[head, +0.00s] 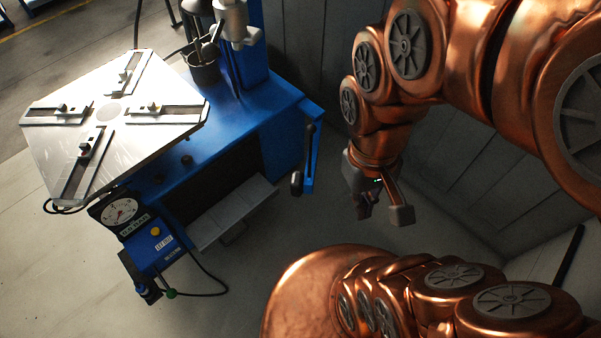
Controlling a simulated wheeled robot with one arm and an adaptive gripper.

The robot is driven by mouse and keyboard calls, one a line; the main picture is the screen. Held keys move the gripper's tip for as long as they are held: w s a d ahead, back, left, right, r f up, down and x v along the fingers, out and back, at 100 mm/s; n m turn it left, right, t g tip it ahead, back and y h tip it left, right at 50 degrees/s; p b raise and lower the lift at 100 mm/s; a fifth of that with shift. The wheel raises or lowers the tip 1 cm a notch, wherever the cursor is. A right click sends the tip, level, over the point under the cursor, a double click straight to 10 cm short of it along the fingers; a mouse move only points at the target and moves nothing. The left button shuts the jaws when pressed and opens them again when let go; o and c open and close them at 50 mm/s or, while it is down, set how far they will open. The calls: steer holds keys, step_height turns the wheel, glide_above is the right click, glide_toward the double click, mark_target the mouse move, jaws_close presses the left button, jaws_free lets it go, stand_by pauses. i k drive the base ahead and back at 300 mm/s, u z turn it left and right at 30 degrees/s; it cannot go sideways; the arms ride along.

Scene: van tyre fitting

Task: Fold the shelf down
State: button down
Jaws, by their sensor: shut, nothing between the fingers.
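A grey flat panel (233,212) juts from the lower side of the blue tyre machine (256,125). It looks like a small shelf, but I cannot tell for certain that it is the task's shelf. A small loop-shaped part shows under its outer edge. My gripper (384,212) is shut and empty, pointing down to the right of the machine. It is apart from the panel and from the machine's side.
A metal turntable (110,118) with sliding clamps tops the machine. A black lever (302,162) stands at its right corner, between the panel and my gripper. A pressure gauge (120,212) and cables are at the front. Grey wall panels (318,45) rise behind. Floor at lower left is clear.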

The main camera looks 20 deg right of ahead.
mark_target(219, 220)
steer(key=u, duration=3.5)
steer(key=i, duration=0.7)
steer(key=z, duration=2.45)
